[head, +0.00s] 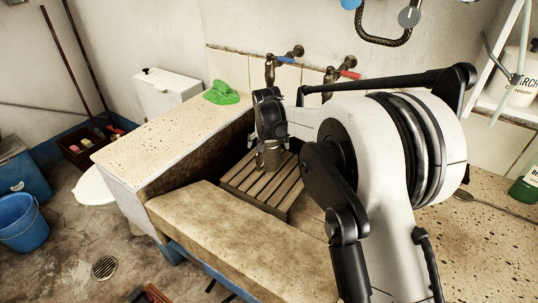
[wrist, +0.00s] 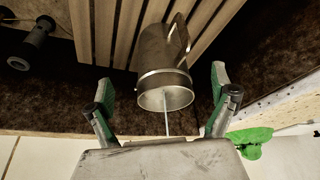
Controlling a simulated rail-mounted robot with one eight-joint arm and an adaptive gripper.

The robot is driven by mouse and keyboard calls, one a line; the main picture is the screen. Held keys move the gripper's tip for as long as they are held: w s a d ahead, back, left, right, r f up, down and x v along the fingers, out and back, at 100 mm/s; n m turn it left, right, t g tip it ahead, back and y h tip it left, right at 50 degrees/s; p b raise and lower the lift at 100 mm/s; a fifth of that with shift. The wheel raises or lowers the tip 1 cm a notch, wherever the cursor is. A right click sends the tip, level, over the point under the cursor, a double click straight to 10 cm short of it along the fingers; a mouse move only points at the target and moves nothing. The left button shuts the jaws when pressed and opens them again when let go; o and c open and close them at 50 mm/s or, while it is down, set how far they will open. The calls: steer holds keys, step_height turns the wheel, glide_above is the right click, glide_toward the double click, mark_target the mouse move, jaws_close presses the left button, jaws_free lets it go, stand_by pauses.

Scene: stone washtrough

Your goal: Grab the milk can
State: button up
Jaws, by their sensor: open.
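The milk can (wrist: 164,58) is a grey metal vessel with a rim and a side handle. It stands on a slatted wooden rack (wrist: 111,30) in the trough. My gripper (wrist: 160,84) is open, its two green-padded fingers spread to either side of the can's near end in the wrist view. A gap shows on each side, and I see no contact. In the head view the can (head: 268,157) shows just below my wrist, partly covered by it. The fingers cannot be made out clearly there.
The stone trough's front ledge (head: 235,235) and left ledge (head: 165,120) border the rack (head: 245,185). A green cloth-like item (head: 222,93) lies on the left ledge. Taps with blue (head: 285,58) and red (head: 350,75) handles stick out from the wall behind.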

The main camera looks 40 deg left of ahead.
glide_toward(269, 141)
steer(key=shift+s+d+f, duration=0.55)
steer(key=shift+s+f, duration=0.15)
steer(key=shift+f, duration=0.35)
steer(key=b+x, duration=0.1)
steer(key=x, duration=0.4)
steer(key=c, duration=1.9)
